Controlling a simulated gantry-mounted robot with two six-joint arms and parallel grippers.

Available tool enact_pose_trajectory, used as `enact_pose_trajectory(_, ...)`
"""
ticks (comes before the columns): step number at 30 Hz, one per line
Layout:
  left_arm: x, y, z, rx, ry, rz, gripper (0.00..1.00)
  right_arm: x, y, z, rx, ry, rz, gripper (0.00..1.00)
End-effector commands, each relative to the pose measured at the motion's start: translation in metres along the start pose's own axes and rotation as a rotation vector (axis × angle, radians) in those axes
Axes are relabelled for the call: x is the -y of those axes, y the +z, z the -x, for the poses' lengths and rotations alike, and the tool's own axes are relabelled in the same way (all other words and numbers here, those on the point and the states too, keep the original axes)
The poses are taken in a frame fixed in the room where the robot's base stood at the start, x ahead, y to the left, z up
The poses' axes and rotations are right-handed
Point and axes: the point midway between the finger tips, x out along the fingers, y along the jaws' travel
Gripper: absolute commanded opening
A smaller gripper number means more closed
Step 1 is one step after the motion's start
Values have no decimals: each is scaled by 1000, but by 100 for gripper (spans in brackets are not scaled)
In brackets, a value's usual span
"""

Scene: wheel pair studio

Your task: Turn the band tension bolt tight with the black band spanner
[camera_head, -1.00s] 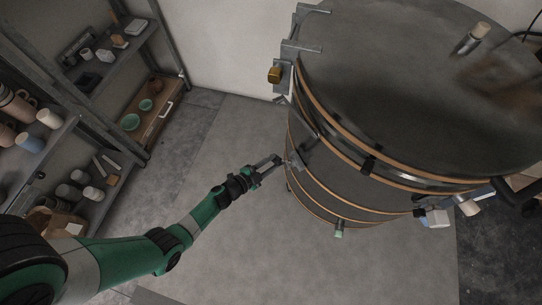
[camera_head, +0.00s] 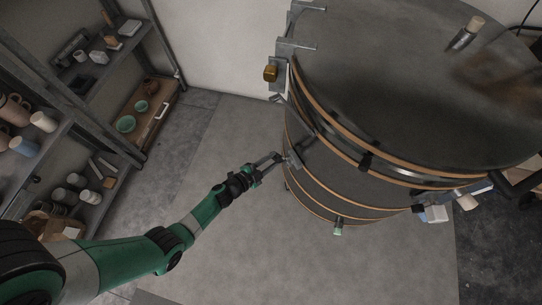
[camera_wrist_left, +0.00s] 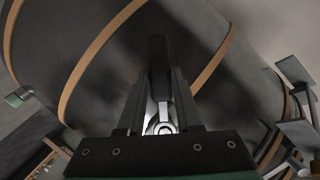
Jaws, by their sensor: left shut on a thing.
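My left gripper (camera_head: 277,159) is low beside the left side of a large dark drum (camera_head: 325,170) with orange-brown bands. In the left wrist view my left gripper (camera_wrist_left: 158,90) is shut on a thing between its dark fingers. That thing appears to be the black band spanner (camera_wrist_left: 158,55); a black bar extends beyond the fingers toward the drum, and a silver ring end shows nearer the wrist. In the head view it is too small to make out. I cannot tell the band tension bolt apart, or whether the spanner sits on it. My right gripper is out of view.
A shelf unit (camera_head: 85,85) with cups and bowls stands at left. Metal brackets (camera_head: 290,50) and an amber knob (camera_head: 270,72) jut from the drum's upper left side. The floor (camera_head: 215,130) between shelf and drum is clear.

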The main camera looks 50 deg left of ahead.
Motion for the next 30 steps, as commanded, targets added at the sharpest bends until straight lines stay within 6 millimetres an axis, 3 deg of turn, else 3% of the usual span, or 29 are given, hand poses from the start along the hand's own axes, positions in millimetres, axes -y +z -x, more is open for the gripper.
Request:
enact_pose_trajectory(15, 20, -2, 0, -1, -113, -266, 0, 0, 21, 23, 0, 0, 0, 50)
enact_pose_trajectory(30, 23, -3, 4, -1, -116, -274, 0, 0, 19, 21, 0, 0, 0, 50)
